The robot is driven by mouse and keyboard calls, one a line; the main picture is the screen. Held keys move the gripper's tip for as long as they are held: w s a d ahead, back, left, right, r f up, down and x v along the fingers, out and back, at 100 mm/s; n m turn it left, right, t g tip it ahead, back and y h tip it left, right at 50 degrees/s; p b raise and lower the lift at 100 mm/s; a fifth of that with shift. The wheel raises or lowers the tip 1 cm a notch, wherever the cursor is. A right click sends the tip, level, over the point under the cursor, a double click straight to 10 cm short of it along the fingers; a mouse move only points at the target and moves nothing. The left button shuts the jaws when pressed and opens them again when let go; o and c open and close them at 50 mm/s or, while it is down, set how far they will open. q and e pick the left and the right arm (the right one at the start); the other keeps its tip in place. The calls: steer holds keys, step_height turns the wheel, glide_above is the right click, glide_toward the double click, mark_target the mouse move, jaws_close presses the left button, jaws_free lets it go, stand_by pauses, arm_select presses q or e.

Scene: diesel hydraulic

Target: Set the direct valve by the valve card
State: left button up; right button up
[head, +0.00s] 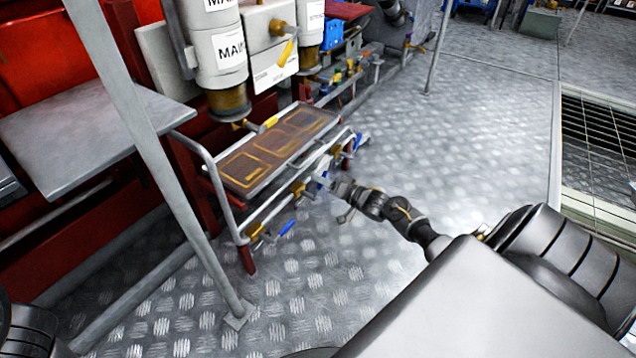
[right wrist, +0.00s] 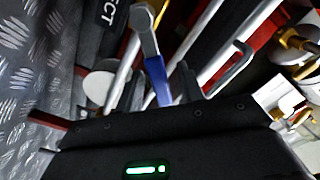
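In the right wrist view, a valve lever with a silver shank and a blue grip (right wrist: 159,82) stands between the fingers of my right gripper (right wrist: 160,92). The dark fingers sit on either side of it with some gap, so they look open. A black label (right wrist: 110,12) ending in "ECT" is beside the lever. In the head view, my right gripper (head: 328,182) is at the front rail of a pipe rack, and the valve there is mostly hidden by it. Other blue valve levers show at the lower left (head: 287,228) and right (head: 358,141). I cannot identify the valve card.
A brown board (head: 278,150) with yellow outlined squares lies on top of the rack. White cylinders (head: 222,50) hang behind it. A grey slanted post (head: 160,165) stands at left. The metal floor (head: 440,140) is clear at right.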

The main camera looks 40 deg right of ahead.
steer(key=shift+x, duration=0.9)
jaws_close()
